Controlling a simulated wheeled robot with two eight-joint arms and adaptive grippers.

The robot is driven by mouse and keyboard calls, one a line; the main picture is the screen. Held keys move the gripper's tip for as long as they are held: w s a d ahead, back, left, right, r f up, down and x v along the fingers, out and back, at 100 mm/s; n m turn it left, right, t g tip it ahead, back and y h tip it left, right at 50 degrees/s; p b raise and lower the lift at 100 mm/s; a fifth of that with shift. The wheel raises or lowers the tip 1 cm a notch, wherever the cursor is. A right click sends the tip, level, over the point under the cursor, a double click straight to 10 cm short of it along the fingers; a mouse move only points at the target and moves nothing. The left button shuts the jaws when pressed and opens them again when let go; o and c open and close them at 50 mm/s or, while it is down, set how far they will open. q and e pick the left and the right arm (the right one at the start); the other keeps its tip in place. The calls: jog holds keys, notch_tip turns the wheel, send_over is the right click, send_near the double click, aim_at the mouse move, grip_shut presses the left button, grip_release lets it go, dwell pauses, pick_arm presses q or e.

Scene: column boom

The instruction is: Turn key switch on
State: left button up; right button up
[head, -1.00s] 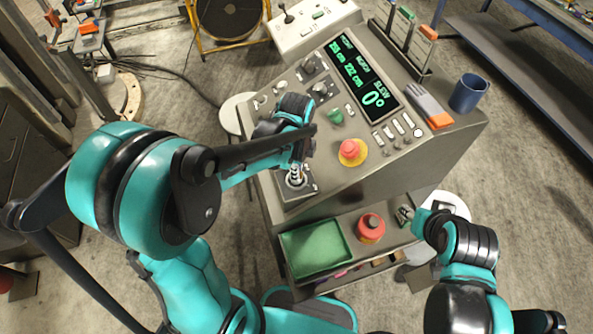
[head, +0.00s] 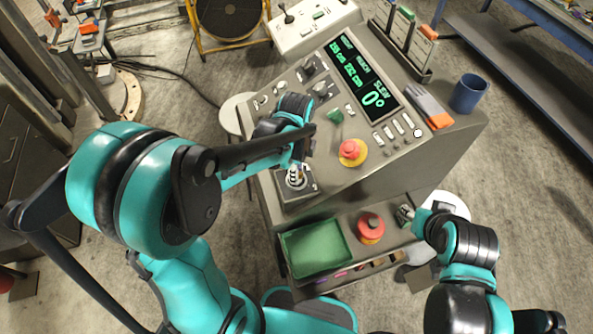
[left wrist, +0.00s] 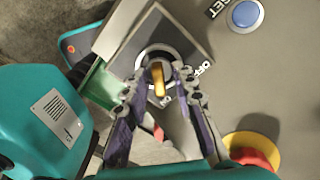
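The key switch (left wrist: 157,62) is a round silver bezel on a raised square grey plate, with a brass-yellow key (left wrist: 158,80) in it. OFF and a partly covered second label are printed beside it. My left gripper (left wrist: 162,80) has its two fingers on either side of the key, with a gap visible around it. In the head view the left gripper (head: 296,172) is over the switch plate (head: 292,195) at the console's near-left corner, covering most of the key. My right gripper (head: 406,214) is by the lower shelf at the right; its fingers are too small to read.
A red stop button (head: 350,152) on yellow is right of the switch, and a blue button (left wrist: 244,15) is near it. The shelf below holds a green tray (head: 315,248) and another red button (head: 370,228). A blue mug (head: 468,93) stands at the console's right.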

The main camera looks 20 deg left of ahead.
pick_arm(q)
notch_tip(320, 180, up, 12)
dwell(0.7)
dwell(0.4)
